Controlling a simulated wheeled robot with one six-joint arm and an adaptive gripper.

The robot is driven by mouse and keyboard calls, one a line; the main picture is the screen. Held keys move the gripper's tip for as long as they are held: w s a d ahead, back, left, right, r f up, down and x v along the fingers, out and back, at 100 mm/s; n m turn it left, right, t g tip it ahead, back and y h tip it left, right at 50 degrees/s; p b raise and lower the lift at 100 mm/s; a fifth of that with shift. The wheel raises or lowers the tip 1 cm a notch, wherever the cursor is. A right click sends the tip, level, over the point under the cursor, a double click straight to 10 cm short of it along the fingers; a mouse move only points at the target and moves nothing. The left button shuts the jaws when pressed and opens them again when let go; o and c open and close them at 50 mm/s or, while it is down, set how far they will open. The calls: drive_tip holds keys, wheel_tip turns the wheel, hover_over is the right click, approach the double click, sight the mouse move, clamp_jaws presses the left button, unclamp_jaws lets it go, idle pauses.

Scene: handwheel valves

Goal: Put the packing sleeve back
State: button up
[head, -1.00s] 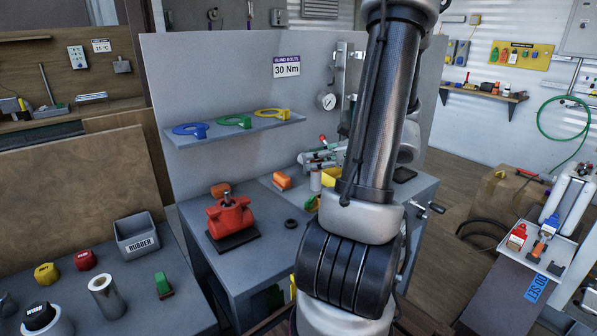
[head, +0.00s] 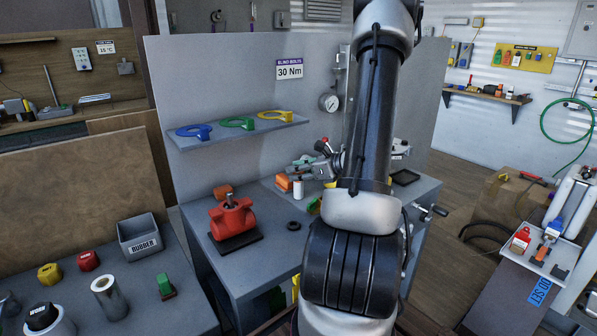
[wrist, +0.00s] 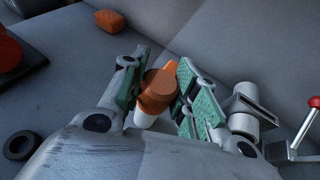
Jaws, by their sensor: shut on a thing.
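My gripper (wrist: 160,92) is shut on a short orange-and-white cylinder (wrist: 150,104), which I take to be the packing sleeve. Its round orange-brown end lies between the green finger pads, and its white part shows toward the palm. A red valve body (head: 232,218) stands on a dark plate to the left. Whether the sleeve touches the bench is unclear.
A black ring (head: 294,225) lies on the bench (head: 262,262) right of the red valve; the wrist view also shows it (wrist: 22,145). A shelf (head: 240,131) carries blue, green and yellow pieces.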

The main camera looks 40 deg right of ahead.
drive_tip(key=o, duration=1)
drive_tip(key=shift+f, duration=0.1)
drive_tip(key=shift+o, duration=0.2)
